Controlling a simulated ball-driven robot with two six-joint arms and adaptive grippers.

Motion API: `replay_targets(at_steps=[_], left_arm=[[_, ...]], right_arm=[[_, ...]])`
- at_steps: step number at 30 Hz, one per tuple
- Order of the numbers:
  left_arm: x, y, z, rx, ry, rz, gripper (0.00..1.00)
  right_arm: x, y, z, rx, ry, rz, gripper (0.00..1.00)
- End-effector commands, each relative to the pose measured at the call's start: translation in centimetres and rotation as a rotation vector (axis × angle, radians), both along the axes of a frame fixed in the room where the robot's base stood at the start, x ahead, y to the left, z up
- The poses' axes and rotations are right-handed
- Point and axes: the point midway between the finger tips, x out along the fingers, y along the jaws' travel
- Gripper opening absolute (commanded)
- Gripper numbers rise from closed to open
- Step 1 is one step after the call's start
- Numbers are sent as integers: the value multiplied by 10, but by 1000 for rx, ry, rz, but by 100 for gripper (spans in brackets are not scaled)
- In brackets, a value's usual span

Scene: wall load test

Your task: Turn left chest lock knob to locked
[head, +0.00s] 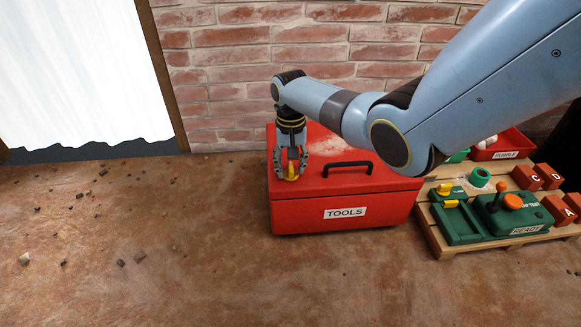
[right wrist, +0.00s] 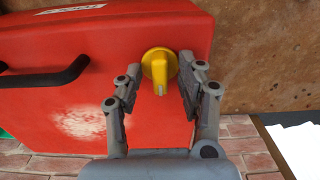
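The red tool chest (head: 345,180) stands on the floor by the brick wall, with its lid shut. Its yellow lock knob (head: 291,175) sits at the left of the lid. My right gripper (head: 290,168) points down over the knob, its fingers on either side. In the right wrist view the knob (right wrist: 159,68) shows between the two open fingers of my right gripper (right wrist: 163,74). The right-hand finger looks closer to the knob than the left-hand one; I cannot tell whether either touches. My left gripper is not in view.
A black handle (head: 347,166) stands on the lid, right of the knob. A wooden pallet (head: 490,243) at right carries a green device (head: 510,215), lettered red blocks (head: 549,177) and a red bin (head: 500,145). The floor at left is open, with small rubble.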

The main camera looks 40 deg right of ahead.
Motion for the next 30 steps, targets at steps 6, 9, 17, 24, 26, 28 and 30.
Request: replay_targets(at_steps=[6,9,17,24,26,28,30], left_arm=[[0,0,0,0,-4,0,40],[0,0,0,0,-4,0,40],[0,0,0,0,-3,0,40],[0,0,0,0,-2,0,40],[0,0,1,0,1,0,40],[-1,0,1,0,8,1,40],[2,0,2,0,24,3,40]], right_arm=[[0,0,0,-1,-1,0,38],[0,0,0,0,0,0,32],[0,0,0,0,0,0,0],[0,0,0,0,0,4,0],[0,0,0,0,0,11,0],[0,0,1,0,0,27,0],[0,0,1,1,1,50,0]])
